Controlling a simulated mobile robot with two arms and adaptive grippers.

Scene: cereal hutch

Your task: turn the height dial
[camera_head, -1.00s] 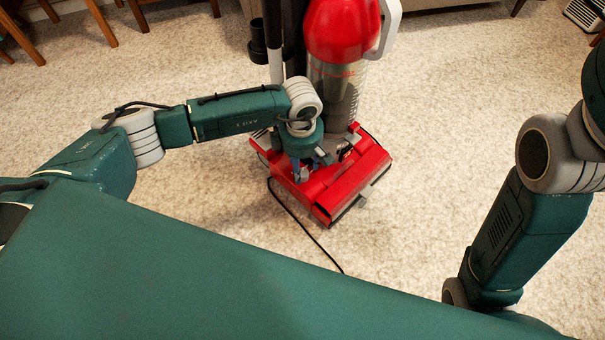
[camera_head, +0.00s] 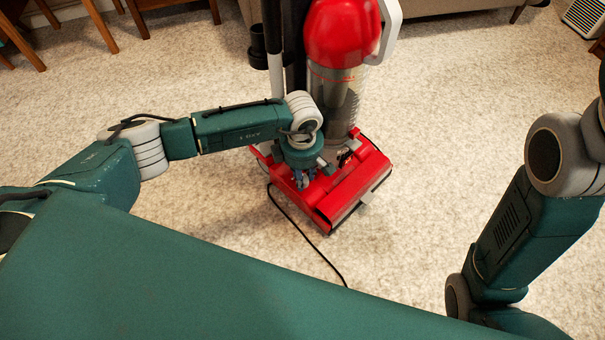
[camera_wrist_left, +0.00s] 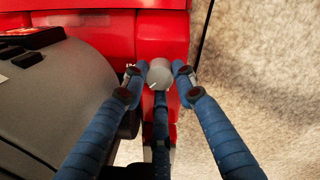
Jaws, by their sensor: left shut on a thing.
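The height dial (camera_wrist_left: 160,74) is a small round grey knob with a light pointer mark, on the red floor head of an upright vacuum cleaner (camera_head: 343,192). In the left wrist view, my left gripper (camera_wrist_left: 160,70) has its blue fingers around the dial, one on each side and a third below it, and is shut on it. In the head view, my left gripper (camera_head: 302,180) reaches down to the left part of the red head, and the dial is hidden there. My right arm shows at the right, but its gripper is out of view.
The vacuum's red and clear dust canister (camera_head: 337,30) stands upright just behind my left wrist. A black cord (camera_head: 300,232) runs over the pale carpet (camera_head: 450,110). Wooden chair legs (camera_head: 100,25) are at the upper left. The carpet right of the vacuum is clear.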

